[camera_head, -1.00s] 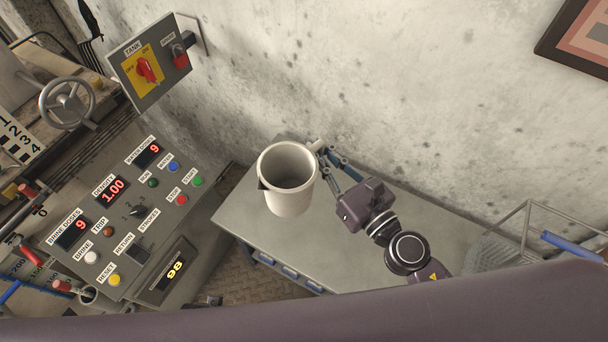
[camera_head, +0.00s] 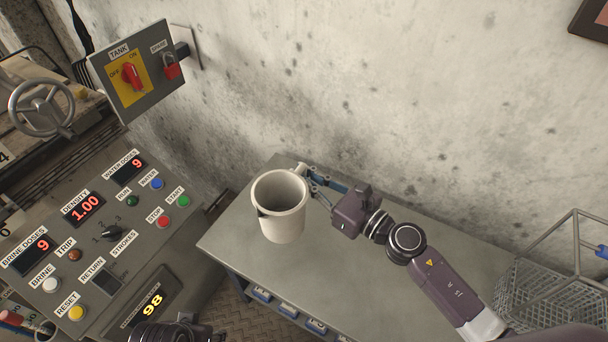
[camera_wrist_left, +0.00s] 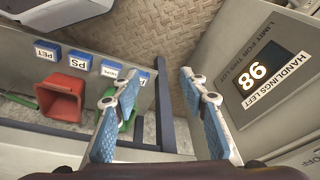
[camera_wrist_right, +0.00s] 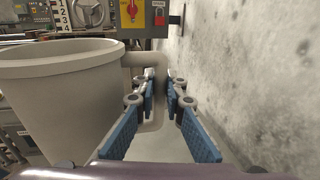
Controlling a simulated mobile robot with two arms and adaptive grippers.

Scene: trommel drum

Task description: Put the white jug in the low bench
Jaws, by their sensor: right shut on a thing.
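The white jug (camera_head: 283,222) is upright over the left part of the grey low bench (camera_head: 350,275). Whether its base touches the bench top is hard to tell. Its handle is on the far right side. My right gripper (camera_head: 314,180) is shut on that handle. In the right wrist view the jug (camera_wrist_right: 60,105) fills the left side, and its handle (camera_wrist_right: 150,62) comes down between the blue-padded fingers (camera_wrist_right: 165,100). My left gripper (camera_wrist_left: 160,108) is open and empty, pointing down beside the bench front, over the floor.
A control panel (camera_head: 100,245) with buttons and displays stands left of the bench. A wire basket (camera_head: 555,285) is at the right end. Red (camera_wrist_left: 62,97) and green bins sit under labels below the bench. A concrete wall (camera_head: 400,90) rises behind. The bench middle is clear.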

